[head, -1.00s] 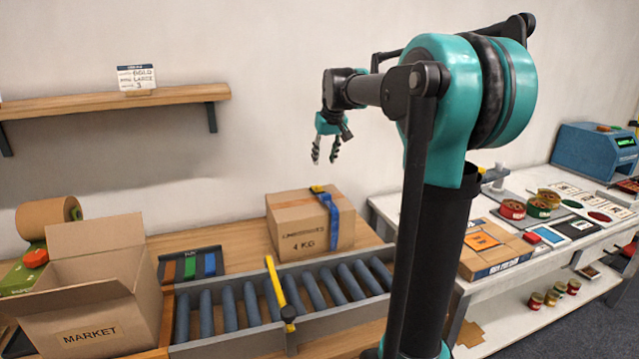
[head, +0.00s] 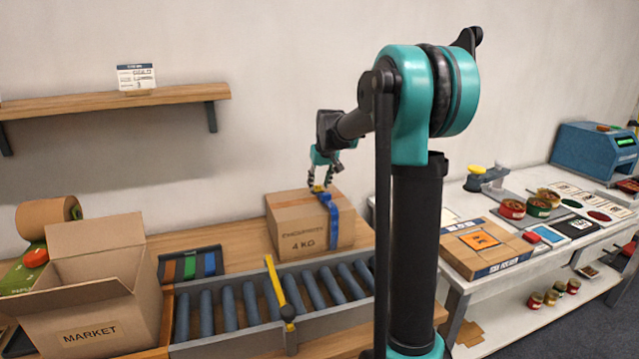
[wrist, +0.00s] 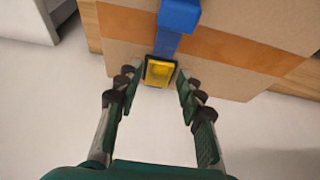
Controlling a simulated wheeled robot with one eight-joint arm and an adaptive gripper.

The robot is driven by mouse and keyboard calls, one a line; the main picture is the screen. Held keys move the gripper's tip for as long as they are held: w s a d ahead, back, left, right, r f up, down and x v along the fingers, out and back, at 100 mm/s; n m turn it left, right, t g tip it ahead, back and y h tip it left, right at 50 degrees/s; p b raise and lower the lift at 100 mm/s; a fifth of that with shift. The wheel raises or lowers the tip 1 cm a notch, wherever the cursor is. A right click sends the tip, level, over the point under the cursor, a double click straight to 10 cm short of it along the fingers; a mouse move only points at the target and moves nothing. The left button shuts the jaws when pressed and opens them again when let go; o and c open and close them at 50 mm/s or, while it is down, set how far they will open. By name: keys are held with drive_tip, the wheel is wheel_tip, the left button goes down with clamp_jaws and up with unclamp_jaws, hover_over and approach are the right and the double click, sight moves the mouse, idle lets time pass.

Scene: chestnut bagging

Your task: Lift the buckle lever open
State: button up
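The buckle with its yellow lever (wrist: 159,71) sits on a blue strap (wrist: 166,44) on top of the cardboard box (head: 292,225) marked 4 KG. The blue strap (head: 334,222) also runs down the box's right side in the head view. My gripper (head: 321,186) is just above the box top at the buckle, pointing down. In the wrist view my gripper (wrist: 158,84) has its two fingers apart, one on each side of the buckle, with gaps between them and it. The lever looks flat on the buckle.
A roller conveyor (head: 205,318) with a yellow bar (head: 275,283) runs in front of the box. An open MARKET carton (head: 85,318) stands left, with a tray of coloured straps (head: 188,265) between. A wooden shelf (head: 60,106) hangs on the wall behind.

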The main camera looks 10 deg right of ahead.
drive_tip(key=shift+c, duration=0.3)
clamp_jaws()
drive_tip(key=shift+w+r, duration=0.1)
drive_tip(key=shift+r, duration=0.05)
drive_tip(key=g, duration=0.1)
drive_tip(key=w+r+g, duration=0.1)
drive_tip(key=g, duration=0.2)
drive_tip(key=shift+w+a+r+h, duration=0.15)
drive_tip(key=shift+w+a+h, duration=0.05)
drive_tip(key=shift+w+h, duration=0.2)
drive_tip(key=shift+w+a+r+g+h, duration=0.15)
drive_tip(key=shift+w+g, duration=0.2)
drive_tip(key=shift+g, duration=0.55)
drive_tip(key=shift+w+d+r+g+h, duration=0.15)
drive_tip(key=shift+w+g, duration=0.2)
drive_tip(key=shift+g, duration=0.55)
drive_tip(key=shift+a, duration=0.1)
drive_tip(key=shift+o, duration=0.3)
unclamp_jaws()
